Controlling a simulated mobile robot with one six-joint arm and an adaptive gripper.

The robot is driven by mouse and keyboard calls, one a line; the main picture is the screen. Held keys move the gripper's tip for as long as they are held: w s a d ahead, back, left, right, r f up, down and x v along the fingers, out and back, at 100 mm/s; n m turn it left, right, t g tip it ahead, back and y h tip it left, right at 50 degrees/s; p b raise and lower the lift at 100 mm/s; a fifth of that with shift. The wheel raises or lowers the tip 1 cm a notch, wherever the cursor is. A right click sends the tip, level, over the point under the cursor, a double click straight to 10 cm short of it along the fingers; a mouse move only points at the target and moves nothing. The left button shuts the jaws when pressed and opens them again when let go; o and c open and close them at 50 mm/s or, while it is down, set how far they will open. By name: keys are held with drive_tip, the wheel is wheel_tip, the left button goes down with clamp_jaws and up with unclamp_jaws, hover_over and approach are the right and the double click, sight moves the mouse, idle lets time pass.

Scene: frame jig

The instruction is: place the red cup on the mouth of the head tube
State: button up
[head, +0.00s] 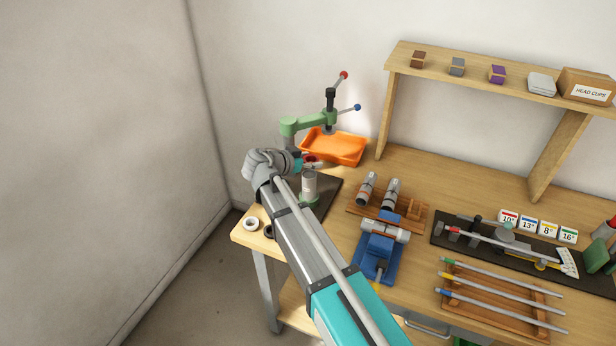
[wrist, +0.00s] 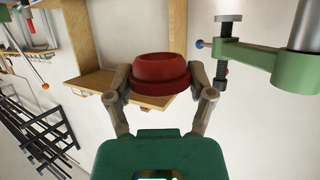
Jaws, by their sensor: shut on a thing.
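The red cup (wrist: 160,72) is held between the two fingers of my gripper (wrist: 158,82) in the wrist view. In the head view, my gripper (head: 303,163) is beside the green press, with a little of the red cup (head: 312,159) showing. The grey head tube (head: 309,187) stands upright in a green holder just below the gripper. The cup appears above the tube's mouth and apart from it, but the exact gap and alignment cannot be told. My wrist and arm hide part of this area.
The green press (head: 300,124) has red- and blue-knobbed levers and stands behind the gripper; its arm (wrist: 262,60) is close on the right in the wrist view. An orange tray (head: 336,148) lies behind. A wooden rack (head: 414,216) and blue vise (head: 378,256) stand to the right.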

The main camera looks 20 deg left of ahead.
sight(309, 176)
drive_tip(key=shift+w+a+f+b, duration=0.25)
drive_tip(key=shift+w+f+b, duration=0.15)
drive_tip(key=shift+f, duration=0.15)
drive_tip(key=shift+w+a+f+b, duration=0.25)
drive_tip(key=shift+w+f, duration=0.1)
drive_tip(key=shift+f, duration=0.15)
drive_tip(key=shift+w+a+f+b, duration=0.15)
drive_tip(key=shift+w+f+b, duration=0.2)
drive_tip(key=shift+f+b, duration=0.25)
wheel_tip(309, 176, down, 3)
drive_tip(key=b, duration=0.3)
drive_tip(key=shift+r, duration=0.1)
drive_tip(key=o, duration=1)
drive_tip(key=shift+o, duration=0.2)
drive_tip(key=shift+r, duration=0.1)
